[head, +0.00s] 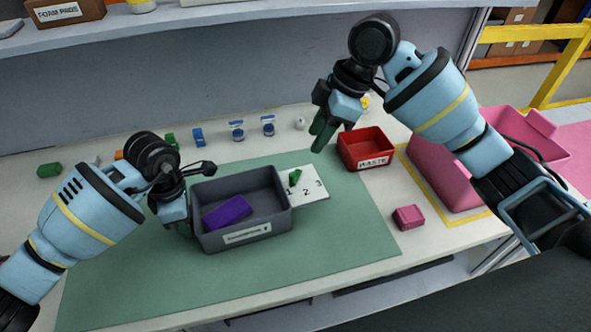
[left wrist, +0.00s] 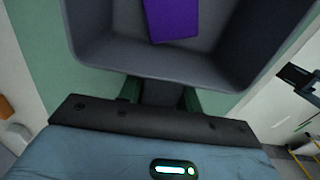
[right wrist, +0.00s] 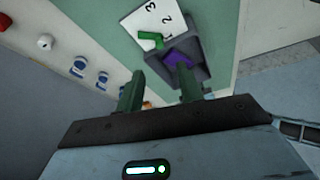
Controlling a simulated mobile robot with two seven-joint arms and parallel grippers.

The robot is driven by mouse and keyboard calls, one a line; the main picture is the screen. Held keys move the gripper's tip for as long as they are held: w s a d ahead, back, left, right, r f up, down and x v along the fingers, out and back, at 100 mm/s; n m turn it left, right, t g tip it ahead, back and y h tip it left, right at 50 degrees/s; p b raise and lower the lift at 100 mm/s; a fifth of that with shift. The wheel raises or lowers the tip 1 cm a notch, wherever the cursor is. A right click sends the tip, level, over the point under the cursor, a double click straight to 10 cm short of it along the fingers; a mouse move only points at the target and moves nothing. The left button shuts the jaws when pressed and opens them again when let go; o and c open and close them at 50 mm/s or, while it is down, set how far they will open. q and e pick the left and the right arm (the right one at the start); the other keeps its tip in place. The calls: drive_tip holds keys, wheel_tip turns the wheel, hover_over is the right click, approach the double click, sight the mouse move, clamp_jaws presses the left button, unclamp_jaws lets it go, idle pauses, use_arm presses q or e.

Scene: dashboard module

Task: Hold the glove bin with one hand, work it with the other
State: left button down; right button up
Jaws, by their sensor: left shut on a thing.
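The grey open bin (head: 275,205) stands on the green mat with a label on its front wall, too small to read surely. A purple block (head: 228,212) lies inside it. My left gripper (head: 188,226) is shut on the bin's left wall; the left wrist view shows the grey bin (left wrist: 90,45) from that side, with the fingers (left wrist: 160,95) at the wall. My right gripper (head: 322,135) is open and empty, raised behind and right of the bin, left of the red waste bin (head: 378,157). Its two green fingers (right wrist: 162,90) stand apart in the right wrist view.
A white card (head: 312,188) numbered 1, 2, 3 lies against the bin's right side, with a small green piece (head: 295,177) on it. Several small bottles and blocks line the back. A pink block (head: 408,217) and a large pink tote (head: 435,170) are at right. The front mat is clear.

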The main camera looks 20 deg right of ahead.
sight(294, 174)
drive_tip(key=x, duration=1.2)
drive_tip(key=shift+w, duration=0.1)
drive_tip(key=shift+c, duration=0.4)
clamp_jaws()
